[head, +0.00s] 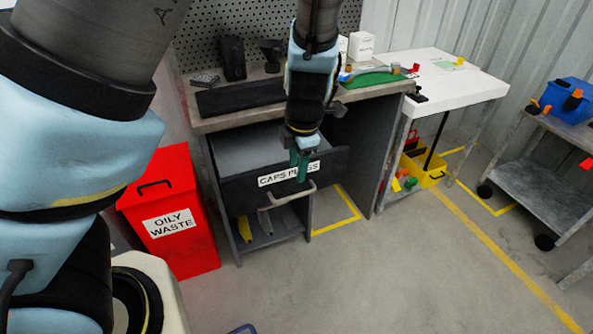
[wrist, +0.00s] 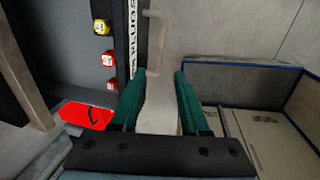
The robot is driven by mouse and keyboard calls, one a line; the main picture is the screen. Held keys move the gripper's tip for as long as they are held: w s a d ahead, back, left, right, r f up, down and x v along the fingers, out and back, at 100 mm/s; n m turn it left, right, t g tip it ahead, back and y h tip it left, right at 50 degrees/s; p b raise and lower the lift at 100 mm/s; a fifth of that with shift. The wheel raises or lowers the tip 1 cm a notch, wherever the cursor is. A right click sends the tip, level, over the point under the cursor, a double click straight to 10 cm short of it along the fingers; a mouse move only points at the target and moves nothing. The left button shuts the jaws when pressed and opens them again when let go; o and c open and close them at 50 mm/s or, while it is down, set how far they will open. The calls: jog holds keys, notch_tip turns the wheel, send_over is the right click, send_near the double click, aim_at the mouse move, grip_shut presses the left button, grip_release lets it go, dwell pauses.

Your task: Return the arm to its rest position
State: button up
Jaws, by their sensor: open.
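My gripper (head: 300,165) hangs at the front of the drawer marked CAPS PLUGS (head: 240,190) in the head view. Its green fingers are open. In the wrist view my gripper (wrist: 161,82) has one finger on each side of the pale drawer handle (wrist: 158,45), with the handle lying between them. I cannot tell whether the fingers touch it. The handle also shows in the head view (head: 286,197). The drawer is pulled out from under the workbench (head: 215,122). My arm reaches forward and down over the bench.
A red OILY WASTE bin (head: 170,222) stands left of the drawer. A white table (head: 440,78) and yellow bins (head: 428,170) are to the right, with a grey cart (head: 550,170) farther right. The wrist view shows a blue-rimmed box (wrist: 240,66). The middle floor is clear.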

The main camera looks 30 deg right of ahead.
dwell(0.5)
jog(key=w+a+r+m, duration=0.2)
jog(key=a+m, duration=0.4)
jog(key=a, duration=0.5)
jog(key=w+a+r+m, duration=0.2)
jog(key=a+r+m, duration=0.3)
jog(key=a, duration=0.6)
jog(key=w+a+r+m, duration=0.3)
jog(key=a+m, duration=0.3)
jog(key=a, duration=0.5)
jog(key=shift+a+r+m+g, duration=0.3)
jog(key=shift+a+r+m, duration=0.05)
jog(key=shift+r+m, duration=0.1)
jog(key=shift+w, duration=0.1)
